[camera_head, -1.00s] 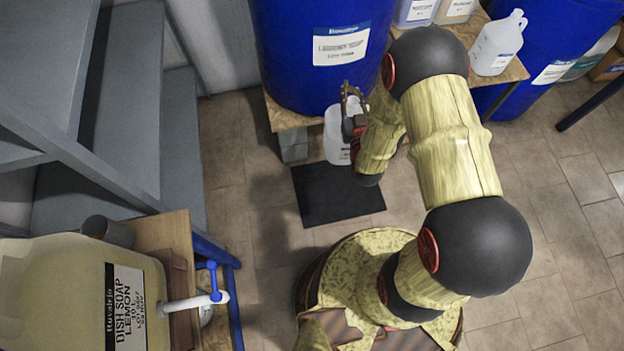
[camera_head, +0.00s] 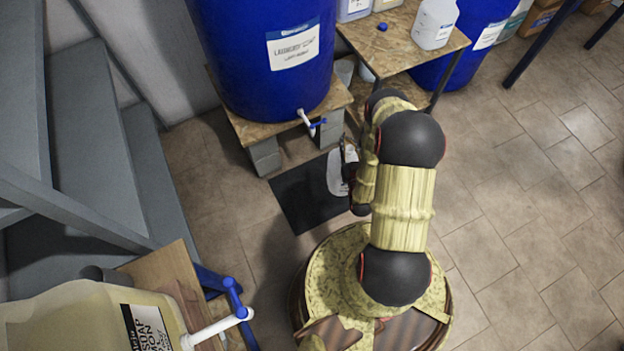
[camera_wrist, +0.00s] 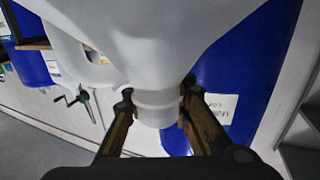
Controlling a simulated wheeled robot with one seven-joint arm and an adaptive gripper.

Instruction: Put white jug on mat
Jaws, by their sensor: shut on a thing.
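The white jug (camera_head: 335,172) is at the right part of the black mat (camera_head: 298,205) in the head view, partly hidden by my arm. I cannot tell whether its base touches the mat or hangs above it. My gripper (camera_head: 348,153) is mostly hidden there. In the wrist view, my gripper (camera_wrist: 158,108) is shut around the neck of the jug (camera_wrist: 140,35), whose handle is at the left.
A blue drum (camera_head: 235,65) with a white-and-blue tap (camera_head: 312,122) stands on a wooden stand (camera_head: 240,128) behind the mat. Another white jug (camera_head: 435,25) stands on a wooden table at the right. A yellowish soap container (camera_head: 70,325) is front left. Tiled floor is clear at right.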

